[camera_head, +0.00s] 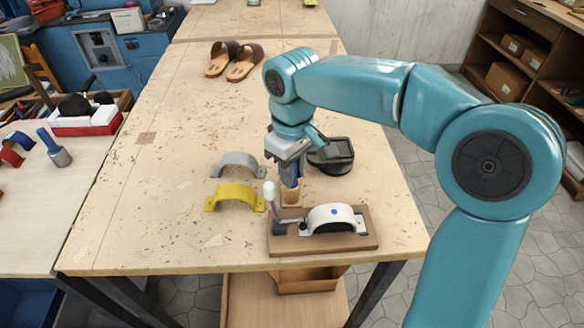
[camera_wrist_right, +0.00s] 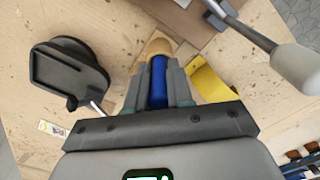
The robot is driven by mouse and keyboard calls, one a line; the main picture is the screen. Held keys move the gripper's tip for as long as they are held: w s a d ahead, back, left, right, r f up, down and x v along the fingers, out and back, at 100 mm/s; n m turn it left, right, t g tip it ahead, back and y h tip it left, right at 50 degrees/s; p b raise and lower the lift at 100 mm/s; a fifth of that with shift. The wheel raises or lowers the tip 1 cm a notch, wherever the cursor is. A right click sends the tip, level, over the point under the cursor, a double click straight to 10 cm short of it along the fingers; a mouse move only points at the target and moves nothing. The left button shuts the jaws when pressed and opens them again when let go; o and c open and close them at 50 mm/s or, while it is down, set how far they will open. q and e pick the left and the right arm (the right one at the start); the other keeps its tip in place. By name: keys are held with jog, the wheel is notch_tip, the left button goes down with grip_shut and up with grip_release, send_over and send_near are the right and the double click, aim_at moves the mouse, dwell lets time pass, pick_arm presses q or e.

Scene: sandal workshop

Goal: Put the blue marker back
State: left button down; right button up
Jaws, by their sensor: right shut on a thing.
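My right gripper (camera_head: 291,174) points down near the front of the workbench, its fingers shut on the blue marker (camera_wrist_right: 158,82). The marker is upright between the fingers, and a bit of blue shows below them in the head view. A small tan wooden holder (camera_head: 291,194) stands directly below, and it also shows in the wrist view (camera_wrist_right: 157,47) at the marker's far end. The marker's lower end meets or overlaps the holder's top; I cannot tell how deep it sits. My left gripper is not in view.
A clamp fixture with a white strap (camera_head: 333,217) on a wooden base stands just in front of the holder. A yellow strap (camera_head: 235,196) and a grey strap (camera_head: 236,162) lie to the left. A black round-based object (camera_head: 331,155) is behind right. Brown sandals (camera_head: 233,60) lie farther back.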

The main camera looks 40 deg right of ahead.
jog(key=shift+f, duration=0.25)
jog(key=o, duration=0.9)
jog(key=shift+a+r, duration=0.1)
jog(key=shift+c, duration=0.2)
jog(key=shift+r, duration=0.15)
notch_tip(320, 180, up, 12)
jog(key=shift+p, duration=1.2)
jog(key=shift+r, duration=0.25)
jog(key=shift+f, duration=0.1)
